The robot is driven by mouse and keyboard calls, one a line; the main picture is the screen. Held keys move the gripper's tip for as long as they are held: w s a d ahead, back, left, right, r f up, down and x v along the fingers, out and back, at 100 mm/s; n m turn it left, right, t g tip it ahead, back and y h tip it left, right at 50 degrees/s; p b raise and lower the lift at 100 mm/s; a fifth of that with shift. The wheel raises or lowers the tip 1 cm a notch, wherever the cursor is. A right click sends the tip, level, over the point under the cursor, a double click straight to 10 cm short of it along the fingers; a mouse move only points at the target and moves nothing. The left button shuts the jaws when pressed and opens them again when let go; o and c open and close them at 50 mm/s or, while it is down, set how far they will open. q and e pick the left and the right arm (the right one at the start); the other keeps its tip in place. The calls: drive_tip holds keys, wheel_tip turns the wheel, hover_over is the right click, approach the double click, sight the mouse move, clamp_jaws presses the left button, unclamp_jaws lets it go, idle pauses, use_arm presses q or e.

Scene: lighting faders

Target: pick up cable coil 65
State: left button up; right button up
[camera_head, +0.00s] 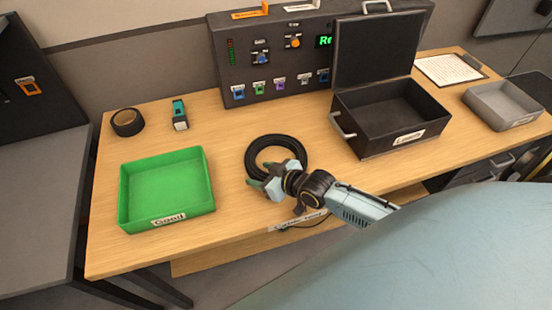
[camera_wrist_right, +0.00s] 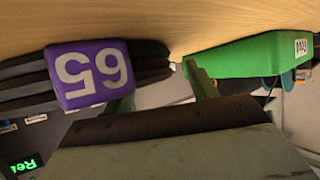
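The black cable coil (camera_head: 276,138) lies flat on the wooden table, left of the open black case. In the right wrist view, which is upside down, a purple tag (camera_wrist_right: 89,75) reading 65 sits on the dark coil (camera_wrist_right: 150,60). My right gripper (camera_head: 261,175) is at the coil's near edge, partly covering it in the head view. It looks open, with green fingers apart in the wrist view (camera_wrist_right: 160,92). One finger is partly hidden behind the tag and coil; I cannot tell whether it touches. My left gripper is in neither view.
A green tray (camera_head: 166,184) stands to the left. Black tape (camera_head: 127,122) and a small teal-and-black item (camera_head: 180,115) lie behind it. A black case (camera_head: 390,118) stands to the right, a grey tray (camera_head: 503,105) beyond it. A control panel (camera_head: 275,60) lines the back.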

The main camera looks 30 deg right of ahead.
clamp_jaws()
